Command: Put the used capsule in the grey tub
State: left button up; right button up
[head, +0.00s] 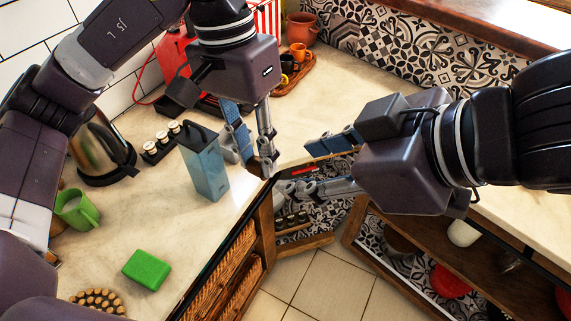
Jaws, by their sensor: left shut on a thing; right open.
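My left gripper (262,168) is shut at the counter's inner corner, its fingers pointing down. A small brownish thing (254,166), probably the used capsule, shows between its fingertips, mostly hidden by them. My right gripper (297,168) is open and empty, just right of the left one, its fingers pointing left. I cannot make out a grey tub for certain. A tall blue-grey container (206,165) stands on the counter just left of my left gripper.
A black holder with several white-topped capsules (161,140), a steel kettle (95,145), a green mug (77,209) and a green sponge (147,270) stand on the left counter. A red machine (174,53) and a wooden tray with cups (291,77) are behind. Open shelves are below.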

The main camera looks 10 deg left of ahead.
jog(key=x, duration=0.8)
jog(key=shift+w, duration=0.1)
jog(key=c, duration=0.9)
pick_arm(q)
jog(key=o, duration=0.4)
jog(key=shift+c, duration=0.2)
pick_arm(e)
grip_shut()
pick_arm(q)
jog(key=o, duration=0.5)
jog(key=shift+r, duration=0.15)
